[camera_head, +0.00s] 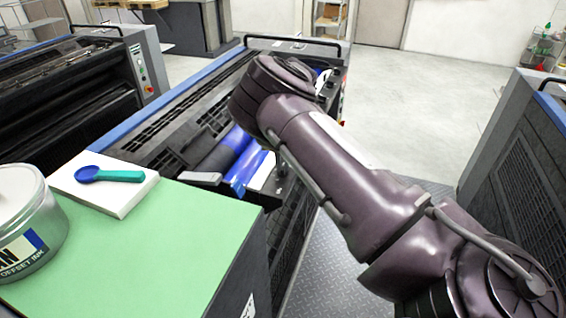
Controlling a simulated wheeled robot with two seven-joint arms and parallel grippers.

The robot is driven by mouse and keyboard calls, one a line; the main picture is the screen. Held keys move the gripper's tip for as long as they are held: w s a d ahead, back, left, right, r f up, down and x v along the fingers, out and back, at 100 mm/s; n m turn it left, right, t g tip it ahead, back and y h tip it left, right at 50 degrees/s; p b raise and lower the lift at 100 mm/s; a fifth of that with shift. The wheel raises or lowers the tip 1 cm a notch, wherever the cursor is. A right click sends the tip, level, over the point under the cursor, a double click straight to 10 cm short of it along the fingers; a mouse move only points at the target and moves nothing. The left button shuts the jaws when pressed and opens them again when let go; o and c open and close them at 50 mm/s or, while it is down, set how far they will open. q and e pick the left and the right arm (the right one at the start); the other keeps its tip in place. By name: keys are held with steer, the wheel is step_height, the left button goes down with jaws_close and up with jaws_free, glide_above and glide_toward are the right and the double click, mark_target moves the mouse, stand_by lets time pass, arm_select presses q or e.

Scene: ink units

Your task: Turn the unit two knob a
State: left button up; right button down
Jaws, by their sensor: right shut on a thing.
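The ink unit (185,120) in the middle is a dark machine with a blue edge, slotted covers and a blue-inked roller (240,160). My right arm reaches over it from the lower right, bent at its far end. Only a little of my right gripper (324,80) shows, past the bend at the unit's far right side. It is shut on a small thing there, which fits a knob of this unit. The fingertips and knob a are hidden by my arm, so the knob's turn cannot be read. My left gripper is not in view.
Another unit (75,95) stands left, one (525,150) right. Grey floor (420,110) is clear behind.

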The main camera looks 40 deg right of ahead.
steer(key=shift+r, duration=0.1)
steer(key=c, duration=1.5)
jaws_free()
step_height(320, 180, up, 8)
steer(key=shift+f+b, duration=0.15)
steer(key=shift+b, duration=0.85)
steer(key=shift+f, duration=0.1)
